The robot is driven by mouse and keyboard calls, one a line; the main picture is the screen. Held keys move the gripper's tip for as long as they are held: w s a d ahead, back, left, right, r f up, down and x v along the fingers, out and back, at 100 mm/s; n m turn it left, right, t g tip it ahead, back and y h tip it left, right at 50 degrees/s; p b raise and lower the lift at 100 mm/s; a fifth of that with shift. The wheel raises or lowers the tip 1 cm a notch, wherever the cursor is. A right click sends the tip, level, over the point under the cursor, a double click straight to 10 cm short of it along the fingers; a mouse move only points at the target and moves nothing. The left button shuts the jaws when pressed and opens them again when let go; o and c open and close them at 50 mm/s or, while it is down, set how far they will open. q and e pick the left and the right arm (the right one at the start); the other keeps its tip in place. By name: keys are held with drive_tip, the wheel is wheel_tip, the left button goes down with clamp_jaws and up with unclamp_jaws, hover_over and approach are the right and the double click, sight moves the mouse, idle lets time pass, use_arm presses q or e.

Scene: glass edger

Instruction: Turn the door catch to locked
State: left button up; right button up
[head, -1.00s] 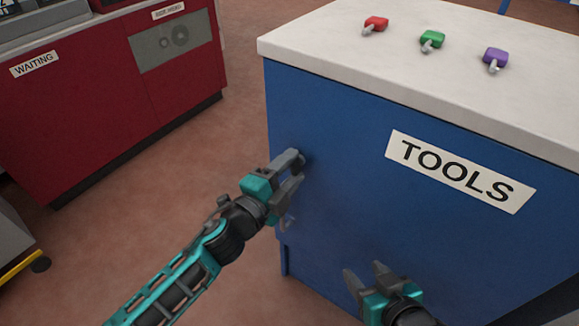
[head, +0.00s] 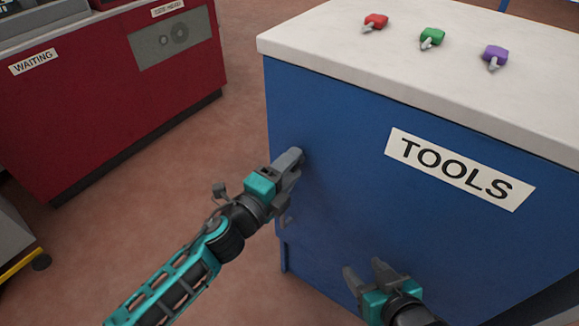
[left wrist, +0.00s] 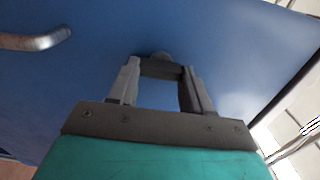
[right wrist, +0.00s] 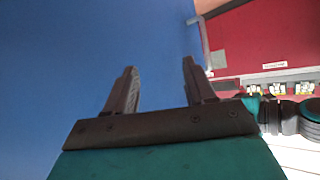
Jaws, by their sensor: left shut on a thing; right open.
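The door catch (left wrist: 160,71) is a dark bar with a round pivot behind it on the blue door (left wrist: 225,50). In the left wrist view the bar spans the gap between my fingertips. My left gripper (head: 291,164) is shut on the catch, near the left edge of the cabinet front (head: 345,205) marked TOOLS. In the head view the fingers mostly hide the catch, and I cannot read a locked mark. My right gripper (head: 367,279) is open and empty, low in front of the same blue face; it also shows in the right wrist view (right wrist: 160,80).
A curved metal handle (left wrist: 40,41) sticks out of the door beside the catch. Red (head: 375,22), green (head: 431,38) and purple (head: 494,56) handled pieces lie on the white top (head: 440,75). A red machine (head: 90,110) stands left across open floor.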

use_arm(q)
drive_tip(key=o, duration=1.1)
drive_tip(key=shift+c, duration=0.2)
use_arm(e)
drive_tip(key=shift+d, duration=0.1)
use_arm(q)
drive_tip(key=v, duration=1.2)
drive_tip(key=shift+s+a+p, duration=0.2)
drive_tip(key=shift+s+p, duration=0.1)
drive_tip(key=shift+s, duration=0.05)
use_arm(e)
drive_tip(key=shift+r, duration=0.3)
